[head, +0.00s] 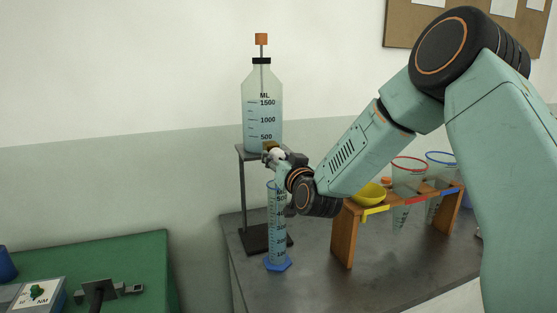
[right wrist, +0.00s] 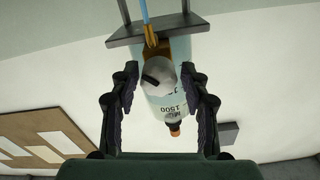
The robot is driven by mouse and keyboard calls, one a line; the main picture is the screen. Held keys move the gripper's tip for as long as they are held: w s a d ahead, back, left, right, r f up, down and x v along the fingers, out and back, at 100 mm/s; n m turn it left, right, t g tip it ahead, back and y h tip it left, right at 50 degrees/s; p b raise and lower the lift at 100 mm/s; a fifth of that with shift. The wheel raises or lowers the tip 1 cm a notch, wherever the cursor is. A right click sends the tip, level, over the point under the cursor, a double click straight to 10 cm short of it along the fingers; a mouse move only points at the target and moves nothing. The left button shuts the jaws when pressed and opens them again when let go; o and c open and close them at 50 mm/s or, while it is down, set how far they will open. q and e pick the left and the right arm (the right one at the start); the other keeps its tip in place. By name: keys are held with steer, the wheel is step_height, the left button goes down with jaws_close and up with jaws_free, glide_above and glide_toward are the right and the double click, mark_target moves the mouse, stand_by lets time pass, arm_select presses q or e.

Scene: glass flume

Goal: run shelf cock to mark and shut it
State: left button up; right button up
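The clear bottle (head: 262,108) with ML marks stands on a grey shelf stand (head: 242,200), holding pale blue liquid. Its brass cock (right wrist: 152,47) has a pale round knob with a black bar (right wrist: 158,76). A thin light blue line (right wrist: 145,10), apparently a stream, runs from the brass spout. A measuring cylinder (head: 277,225) with a blue foot stands below the cock; its liquid level is hard to read. My right gripper (right wrist: 159,70) is open, its fingers on either side of the knob with gaps. My left gripper is not in view.
A wooden rack (head: 343,236) right of the cylinder holds a yellow bowl (head: 369,194), a red-rimmed cone (head: 408,178) and a blue-rimmed cone (head: 440,172). A green table (head: 135,255) at left bears a box with a green knob (head: 37,293). The grey bench front is clear.

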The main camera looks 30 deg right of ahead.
steer(key=shift+s+d, duration=0.1)
steer(key=c, duration=0.8)
steer(key=shift+m+b, duration=2.95)
steer(key=shift+m, duration=1.55)
steer(key=shift+r, duration=0.1)
steer(key=o, duration=1.1)
